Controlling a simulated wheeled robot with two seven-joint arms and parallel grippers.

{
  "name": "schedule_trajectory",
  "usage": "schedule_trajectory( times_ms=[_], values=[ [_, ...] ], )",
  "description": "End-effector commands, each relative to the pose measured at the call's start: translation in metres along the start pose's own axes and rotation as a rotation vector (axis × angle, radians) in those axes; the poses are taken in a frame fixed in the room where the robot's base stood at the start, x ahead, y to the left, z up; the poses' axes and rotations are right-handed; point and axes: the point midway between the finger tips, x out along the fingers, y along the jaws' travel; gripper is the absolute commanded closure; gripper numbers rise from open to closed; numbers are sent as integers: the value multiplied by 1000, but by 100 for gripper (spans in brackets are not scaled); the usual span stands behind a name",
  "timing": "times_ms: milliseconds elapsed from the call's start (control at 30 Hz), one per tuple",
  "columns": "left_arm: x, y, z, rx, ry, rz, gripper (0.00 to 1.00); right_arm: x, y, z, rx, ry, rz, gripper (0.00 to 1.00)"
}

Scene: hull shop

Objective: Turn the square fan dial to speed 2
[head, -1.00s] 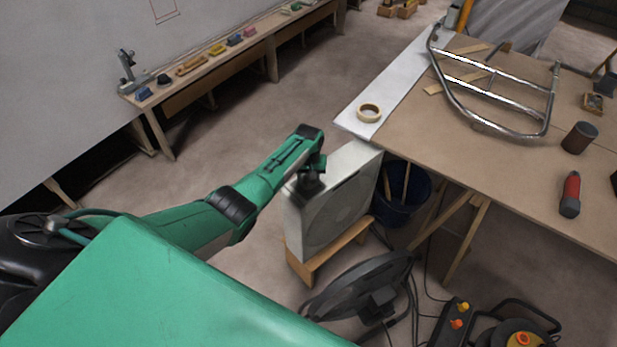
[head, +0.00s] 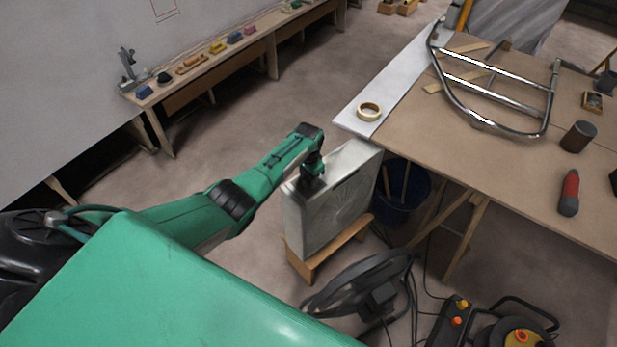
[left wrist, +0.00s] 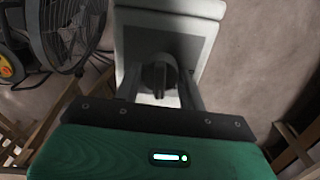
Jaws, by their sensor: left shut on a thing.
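The square fan (head: 340,212) is a pale box fan standing upright on a low wooden stand, beside the workbench. Its dark dial (left wrist: 158,76) is on the top panel, and in the left wrist view its raised grip bar runs roughly up and down the picture. My left gripper (head: 312,186) reaches down onto the top of the fan and is shut on the dial, with one finger on each side of it. The gripper hides the dial in the head view, and no speed marks can be read. My right gripper is not in view.
A black round fan (head: 362,285) stands on the floor in front, near a cable reel (head: 520,338). A workbench (head: 480,165) with a tape roll (head: 368,110) and a metal rail frame is to the right. A blue bucket (head: 408,205) sits under its edge.

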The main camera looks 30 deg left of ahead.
Motion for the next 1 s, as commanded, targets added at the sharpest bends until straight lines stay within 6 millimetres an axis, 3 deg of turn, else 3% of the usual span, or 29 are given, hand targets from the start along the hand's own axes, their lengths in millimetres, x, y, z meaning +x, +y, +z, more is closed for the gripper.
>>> schedule_trajectory(
  times_ms=[300,767,800,900,1000],
  values=[
    [-2,-1,-2,97,5,-3,82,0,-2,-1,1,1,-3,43],
    [-2,-1,-2,112,6,-3,82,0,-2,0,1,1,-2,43],
    [-2,-1,-2,111,6,-3,58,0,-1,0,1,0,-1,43],
    [-2,-1,-2,111,5,-2,38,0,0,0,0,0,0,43],
    [-1,-1,-1,111,3,-2,38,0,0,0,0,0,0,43]
  ],
)
